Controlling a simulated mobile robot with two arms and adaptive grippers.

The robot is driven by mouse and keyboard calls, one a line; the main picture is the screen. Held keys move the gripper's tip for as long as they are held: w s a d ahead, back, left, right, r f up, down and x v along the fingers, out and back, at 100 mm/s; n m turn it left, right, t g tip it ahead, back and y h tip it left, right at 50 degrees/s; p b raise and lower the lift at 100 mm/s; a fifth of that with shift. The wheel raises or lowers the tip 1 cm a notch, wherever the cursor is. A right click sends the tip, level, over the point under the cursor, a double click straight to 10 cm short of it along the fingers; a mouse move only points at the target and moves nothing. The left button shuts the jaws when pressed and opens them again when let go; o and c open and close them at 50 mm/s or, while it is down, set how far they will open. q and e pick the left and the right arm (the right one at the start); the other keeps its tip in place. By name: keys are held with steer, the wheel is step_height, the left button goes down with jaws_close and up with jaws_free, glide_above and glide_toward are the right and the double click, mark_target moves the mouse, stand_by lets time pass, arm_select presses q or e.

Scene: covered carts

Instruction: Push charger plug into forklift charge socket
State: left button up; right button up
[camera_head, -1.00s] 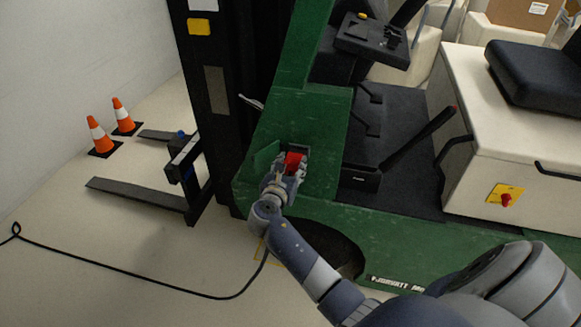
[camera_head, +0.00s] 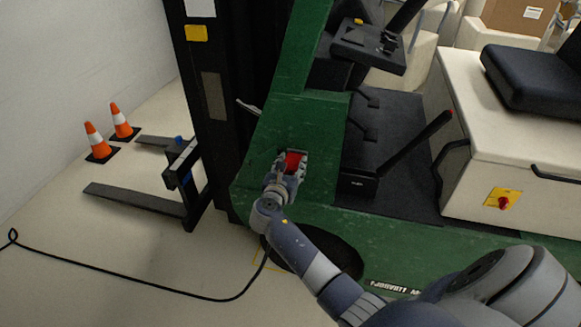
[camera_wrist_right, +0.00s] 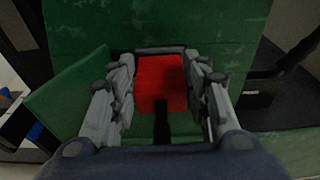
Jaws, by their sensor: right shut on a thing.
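The red charger plug (camera_head: 294,162) is at the green side of the forklift (camera_head: 300,120). My right gripper (camera_head: 288,172) is shut on the plug. In the right wrist view the red plug (camera_wrist_right: 161,82) sits between the two fingers of my right gripper (camera_wrist_right: 162,88), with a black cable end below it. The plug is at the socket frame (camera_wrist_right: 160,50), whose grey upper edge shows just beyond it. The plug's front hides the socket opening, so I cannot tell how deep it sits. The open green flap (camera_wrist_right: 70,95) stands to the left. My left gripper is not in view.
The black cable (camera_head: 130,283) runs along the floor to the left. Two orange cones (camera_head: 97,140) stand by the forks (camera_head: 135,198). The black mast (camera_head: 210,90) rises left of the socket, and a lever (camera_head: 415,150) and white seat box (camera_head: 480,130) are to the right.

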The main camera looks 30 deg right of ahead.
steer(key=shift+w+d+r, duration=0.1)
steer(key=shift+d+r, duration=0.05)
steer(key=shift+d, duration=0.05)
steer(key=o, duration=1.3)
steer(key=shift+o, duration=0.2)
steer(key=shift+s+a, duration=0.25)
steer(key=shift+a, duration=0.15)
steer(key=v, duration=1.1)
